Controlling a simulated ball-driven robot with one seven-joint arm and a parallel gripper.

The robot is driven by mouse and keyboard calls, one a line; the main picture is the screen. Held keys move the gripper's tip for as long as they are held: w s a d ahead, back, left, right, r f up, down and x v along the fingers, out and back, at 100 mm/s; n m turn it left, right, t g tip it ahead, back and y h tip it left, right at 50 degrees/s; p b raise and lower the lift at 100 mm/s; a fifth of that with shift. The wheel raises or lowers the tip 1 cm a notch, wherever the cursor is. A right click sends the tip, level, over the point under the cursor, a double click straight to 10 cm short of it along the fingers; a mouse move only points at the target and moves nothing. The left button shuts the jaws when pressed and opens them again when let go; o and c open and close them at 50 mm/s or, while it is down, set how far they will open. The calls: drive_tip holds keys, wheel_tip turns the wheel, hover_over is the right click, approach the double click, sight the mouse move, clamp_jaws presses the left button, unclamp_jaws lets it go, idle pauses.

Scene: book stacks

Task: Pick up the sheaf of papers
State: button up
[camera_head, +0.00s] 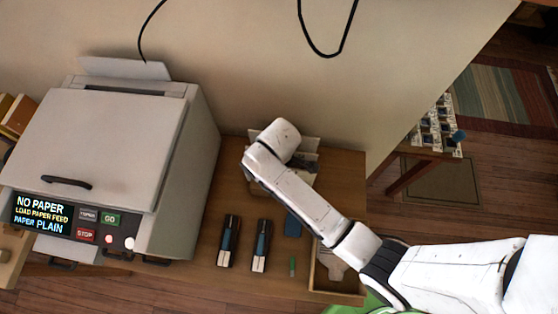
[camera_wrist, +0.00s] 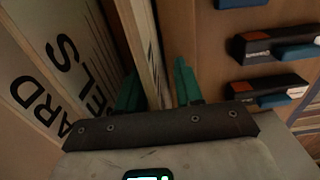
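In the wrist view my gripper (camera_wrist: 156,70) has its two green fingers apart, one on each side of a pale, thin upright stack (camera_wrist: 143,40). This stack looks like the sheaf of papers, seen edge-on. A gap shows between the stack and the right finger; contact at the left finger cannot be told. Left of it stand pale panels (camera_wrist: 45,60) with black lettering, partly readable as "ARD" and "ELS". In the head view my arm hides the gripper and most of the holder (camera_head: 311,145) against the wall.
A large grey copier (camera_head: 110,140) with a "NO PAPER" display stands left on the wooden table (camera_head: 190,255). Two dark staplers (camera_head: 229,242) (camera_head: 261,246), a small green item (camera_head: 292,266) and a wooden tray (camera_head: 338,291) lie in front. Staplers also show in the wrist view (camera_wrist: 270,45).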

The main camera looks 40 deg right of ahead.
clamp_jaws()
drive_tip(key=shift+r, duration=0.1)
idle(0.4)
